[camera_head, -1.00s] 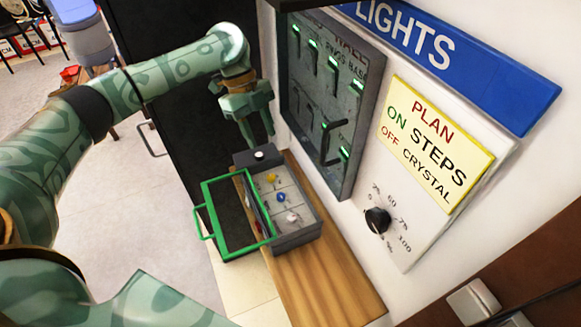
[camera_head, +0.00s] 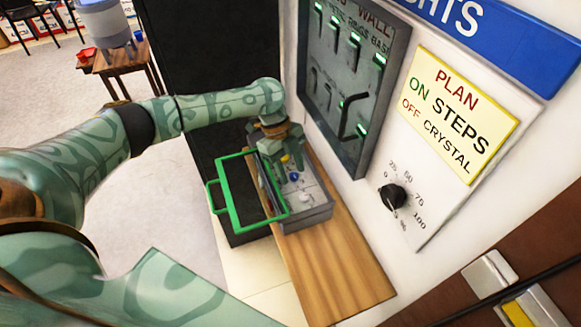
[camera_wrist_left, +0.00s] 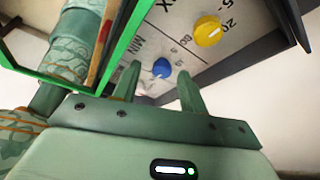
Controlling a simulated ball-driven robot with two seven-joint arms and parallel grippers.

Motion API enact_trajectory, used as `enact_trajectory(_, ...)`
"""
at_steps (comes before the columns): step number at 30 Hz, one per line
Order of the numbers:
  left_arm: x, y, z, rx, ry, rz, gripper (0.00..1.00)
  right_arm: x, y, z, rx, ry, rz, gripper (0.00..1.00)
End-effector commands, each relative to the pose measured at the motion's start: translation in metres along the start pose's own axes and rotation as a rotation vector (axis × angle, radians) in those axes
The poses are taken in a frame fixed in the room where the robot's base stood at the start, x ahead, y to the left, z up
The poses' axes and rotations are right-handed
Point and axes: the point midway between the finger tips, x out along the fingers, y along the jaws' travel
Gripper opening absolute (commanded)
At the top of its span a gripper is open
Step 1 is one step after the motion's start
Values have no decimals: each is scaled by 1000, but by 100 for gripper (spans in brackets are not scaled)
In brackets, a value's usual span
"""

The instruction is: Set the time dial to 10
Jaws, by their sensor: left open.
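A grey box (camera_head: 305,221) with dials on its pale panel sits on the wooden shelf. In the left wrist view, a yellow dial (camera_wrist_left: 208,31) has 20 and 5 printed near it, and a blue dial (camera_wrist_left: 161,68) lies by the printed words MIN and MAX. I cannot tell for certain which is the time dial. My left gripper (camera_head: 291,166) is open over the panel, its fingers pointing down; in the left wrist view its fingertips (camera_wrist_left: 158,82) lie on either side below the blue dial, and contact cannot be told. My right gripper is out of view.
A green-framed lid with a handle (camera_head: 222,203) stands open left of the box. The wooden shelf (camera_head: 333,275) is bare in front.

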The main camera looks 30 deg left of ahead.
Motion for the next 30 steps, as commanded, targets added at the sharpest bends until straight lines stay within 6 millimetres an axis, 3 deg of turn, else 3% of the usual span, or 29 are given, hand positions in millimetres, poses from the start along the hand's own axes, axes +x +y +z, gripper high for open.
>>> enact_trajectory(5,0,0,0,0,0,0,43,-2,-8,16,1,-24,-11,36)
enact_trajectory(10,0,0,0,1,0,0,1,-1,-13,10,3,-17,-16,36)
enact_trajectory(20,-2,1,-1,-21,0,-8,0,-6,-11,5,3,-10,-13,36)
enact_trajectory(30,-5,4,-3,-199,1,-82,0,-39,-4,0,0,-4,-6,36)
